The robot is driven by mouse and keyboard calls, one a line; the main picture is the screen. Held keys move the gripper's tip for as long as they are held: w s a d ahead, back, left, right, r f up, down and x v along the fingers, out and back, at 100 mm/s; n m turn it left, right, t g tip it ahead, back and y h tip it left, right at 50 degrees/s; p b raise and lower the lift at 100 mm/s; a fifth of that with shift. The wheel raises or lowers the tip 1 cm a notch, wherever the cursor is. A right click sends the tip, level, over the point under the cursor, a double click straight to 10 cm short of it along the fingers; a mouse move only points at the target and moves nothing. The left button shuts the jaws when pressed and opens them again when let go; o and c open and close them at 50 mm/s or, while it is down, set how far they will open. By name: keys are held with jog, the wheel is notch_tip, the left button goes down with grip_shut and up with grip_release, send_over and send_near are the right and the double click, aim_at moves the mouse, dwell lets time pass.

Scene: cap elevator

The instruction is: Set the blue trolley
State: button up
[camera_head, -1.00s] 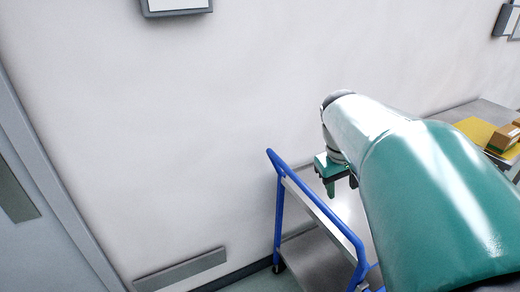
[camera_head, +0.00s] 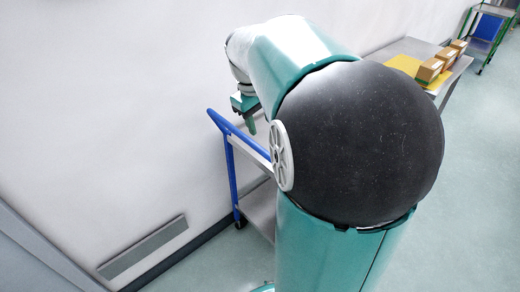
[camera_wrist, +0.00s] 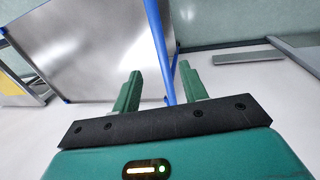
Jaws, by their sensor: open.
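The blue trolley (camera_head: 230,165) has a blue tube frame and grey metal shelves, and stands close to the white wall in the head view. My arm hides much of it. My gripper (camera_head: 250,112) is over the handle end of the trolley, beside the blue rail. In the wrist view the trolley's grey shelf (camera_wrist: 95,50) fills the upper left. There my gripper (camera_wrist: 158,85) is open, and the blue rail (camera_wrist: 160,45) runs down between its two green fingers. I cannot tell whether a finger touches the rail.
A metal table (camera_head: 405,46) stands at the back right, with a yellow mat (camera_head: 402,65) and several cardboard boxes (camera_head: 430,70). A green-framed cart with a blue bin (camera_head: 486,30) stands farther off. A grey wall panel (camera_head: 145,246) is low at the left. The floor at right is clear.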

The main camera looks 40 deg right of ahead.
jog(key=d+f, duration=0.1)
jog(key=f, duration=0.7)
jog(key=d+f, duration=0.1)
jog(key=f, duration=0.3)
jog(key=shift+d+f, duration=0.35)
jog(key=shift+f, duration=0.05)
grip_shut()
